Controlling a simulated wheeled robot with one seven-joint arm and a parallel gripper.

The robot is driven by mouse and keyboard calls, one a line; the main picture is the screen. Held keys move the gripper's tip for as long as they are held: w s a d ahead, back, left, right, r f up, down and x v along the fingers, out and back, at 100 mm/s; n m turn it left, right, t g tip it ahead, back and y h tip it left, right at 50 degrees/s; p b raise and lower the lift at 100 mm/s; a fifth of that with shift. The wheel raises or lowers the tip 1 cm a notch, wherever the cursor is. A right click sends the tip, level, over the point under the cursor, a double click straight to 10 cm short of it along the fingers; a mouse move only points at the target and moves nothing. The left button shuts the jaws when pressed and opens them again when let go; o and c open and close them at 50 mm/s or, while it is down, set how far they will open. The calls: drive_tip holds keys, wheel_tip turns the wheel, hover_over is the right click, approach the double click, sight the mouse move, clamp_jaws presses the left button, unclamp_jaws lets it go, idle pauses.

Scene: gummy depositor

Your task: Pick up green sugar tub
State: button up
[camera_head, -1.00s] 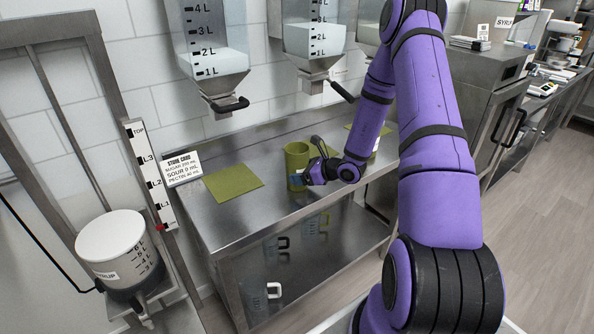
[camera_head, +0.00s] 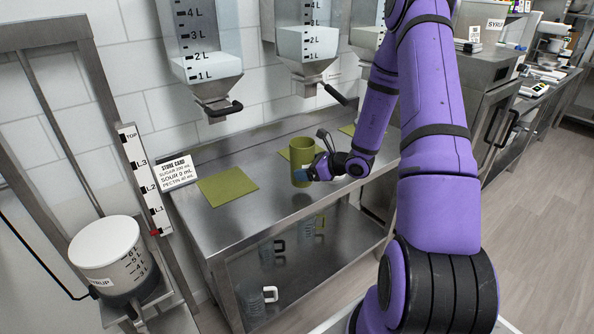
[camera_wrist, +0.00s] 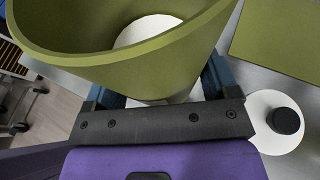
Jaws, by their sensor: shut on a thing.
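The green tub (camera_head: 301,168) is an upright, open-topped cylinder at the worktable's middle. My gripper (camera_head: 305,175) is shut on its side, with a blue finger visible against it. In the wrist view, the tub (camera_wrist: 120,70) fills the space between the two blue fingers of my gripper (camera_wrist: 155,92). Its rim is wide open and a pale white area shows inside at the bottom. I cannot tell whether its base touches the table.
Clear dispensers with levers (camera_head: 222,108) hang above. A store card (camera_head: 176,172) stands at left. A white disc with a black knob (camera_wrist: 286,121) is near my gripper.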

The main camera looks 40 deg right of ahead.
drive_tip(key=s+d+r, duration=0.1)
drive_tip(key=s+d, duration=0.5)
drive_tip(key=s, duration=0.4)
drive_tip(key=shift+s+d+r, duration=0.15)
drive_tip(key=shift+s+d, duration=0.15)
drive_tip(key=shift+s, duration=0.05)
drive_tip(key=o, duration=0.4)
drive_tip(key=c, duration=0.5)
drive_tip(key=shift+w+a, duration=0.15)
